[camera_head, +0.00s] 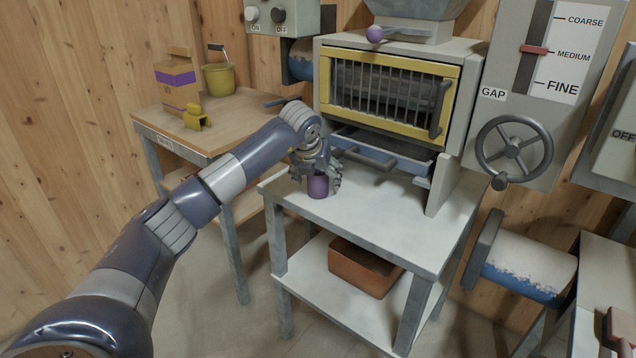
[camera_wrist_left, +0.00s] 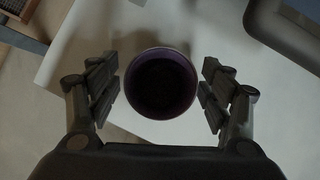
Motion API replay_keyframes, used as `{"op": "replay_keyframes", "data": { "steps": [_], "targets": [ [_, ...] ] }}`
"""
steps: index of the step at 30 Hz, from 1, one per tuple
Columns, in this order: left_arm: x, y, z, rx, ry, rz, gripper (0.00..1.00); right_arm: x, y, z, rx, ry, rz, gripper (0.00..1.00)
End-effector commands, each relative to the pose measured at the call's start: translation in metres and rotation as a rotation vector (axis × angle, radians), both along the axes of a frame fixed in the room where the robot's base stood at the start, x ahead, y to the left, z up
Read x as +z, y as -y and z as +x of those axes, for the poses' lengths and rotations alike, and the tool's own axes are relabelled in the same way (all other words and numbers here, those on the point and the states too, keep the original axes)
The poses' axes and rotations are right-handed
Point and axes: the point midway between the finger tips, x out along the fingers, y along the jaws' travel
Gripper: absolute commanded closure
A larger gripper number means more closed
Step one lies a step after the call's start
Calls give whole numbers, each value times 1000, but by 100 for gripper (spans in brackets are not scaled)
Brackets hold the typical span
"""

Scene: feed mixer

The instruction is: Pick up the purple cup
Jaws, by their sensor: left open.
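The purple cup (camera_head: 318,187) stands upright on the left part of the light grey table (camera_head: 400,227) below the yellow-framed mixer. My left gripper (camera_head: 320,180) is around the top of the cup from above and partly hides it. In the left wrist view the cup (camera_wrist_left: 160,83) shows its round rim and dark inside. It lies between the two open fingers of the left gripper (camera_wrist_left: 158,88), with a gap at each side. My right gripper is not in view.
The mixer (camera_head: 449,110) with its blue drawer (camera_head: 379,148) stands just behind. A wooden side table (camera_head: 228,132) at left carries a paper bag, a yellow bucket and a yellow object. An orange bin (camera_head: 365,268) sits on the lower shelf. The table front is clear.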

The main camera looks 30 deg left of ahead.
Motion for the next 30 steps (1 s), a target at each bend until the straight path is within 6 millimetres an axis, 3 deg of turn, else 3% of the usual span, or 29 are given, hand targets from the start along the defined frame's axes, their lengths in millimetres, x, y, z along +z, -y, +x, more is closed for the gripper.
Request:
{"op": "replay_keyframes", "data": {
  "steps": [2,7,20,26,29,30],
  "targets": [
    [0,0,0,0,0,0,29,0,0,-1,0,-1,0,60],
    [0,0,0,0,0,0,68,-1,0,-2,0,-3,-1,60],
    [3,0,0,0,0,0,69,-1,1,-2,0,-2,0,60],
    [21,0,1,0,3,0,69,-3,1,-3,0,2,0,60],
    [41,0,1,1,5,0,69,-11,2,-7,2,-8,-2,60],
    [36,1,-7,0,-1,2,69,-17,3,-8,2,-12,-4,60]
  ]
}}
